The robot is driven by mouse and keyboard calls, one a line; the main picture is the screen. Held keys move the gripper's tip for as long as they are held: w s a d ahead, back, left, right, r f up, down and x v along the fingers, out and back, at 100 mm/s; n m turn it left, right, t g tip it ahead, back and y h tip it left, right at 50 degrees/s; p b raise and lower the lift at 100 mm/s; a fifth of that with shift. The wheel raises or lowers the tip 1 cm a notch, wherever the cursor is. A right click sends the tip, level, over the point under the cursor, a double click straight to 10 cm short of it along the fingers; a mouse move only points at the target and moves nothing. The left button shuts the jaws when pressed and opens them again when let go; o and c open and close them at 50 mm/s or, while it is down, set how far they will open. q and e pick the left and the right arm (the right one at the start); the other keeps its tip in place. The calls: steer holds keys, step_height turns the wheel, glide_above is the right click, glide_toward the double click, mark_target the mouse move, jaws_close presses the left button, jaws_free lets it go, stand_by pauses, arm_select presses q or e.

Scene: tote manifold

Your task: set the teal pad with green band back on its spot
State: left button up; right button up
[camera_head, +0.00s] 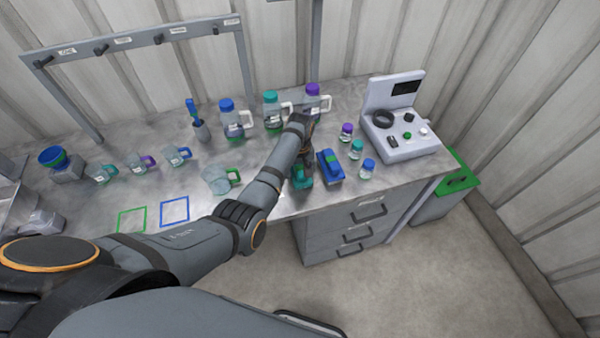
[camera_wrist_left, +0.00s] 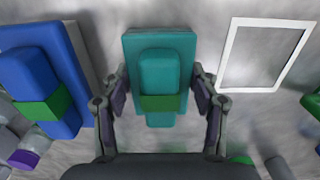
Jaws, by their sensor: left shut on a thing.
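The teal pad with the green band (camera_wrist_left: 158,70) is between the two fingers of my left gripper (camera_wrist_left: 160,95), which is shut on its sides. In the head view the teal pad (camera_head: 302,182) shows at the front edge of the bench, below my left gripper (camera_head: 302,165). I cannot tell whether it touches the bench top. A white outlined rectangle (camera_wrist_left: 227,55) lies on the bench just right of the pad in the wrist view, and its inside is bare. My right gripper is not in view.
A blue pad with a green band (camera_wrist_left: 75,60) stands close beside the left finger; it also shows in the head view (camera_head: 330,167). Small lidded jars (camera_head: 355,150) and a grey device (camera_head: 400,140) are to the right. A green-handled jug (camera_head: 218,180) is left, near a blue outline (camera_head: 174,199).

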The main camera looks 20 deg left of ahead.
mark_target(300, 169)
arm_select(q)
steer(key=shift+f, duration=0.15)
steer(key=o, duration=1.2)
step_height(300, 169, up, 12)
steer(key=shift+r+b, duration=0.2)
steer(key=shift+b, duration=0.45)
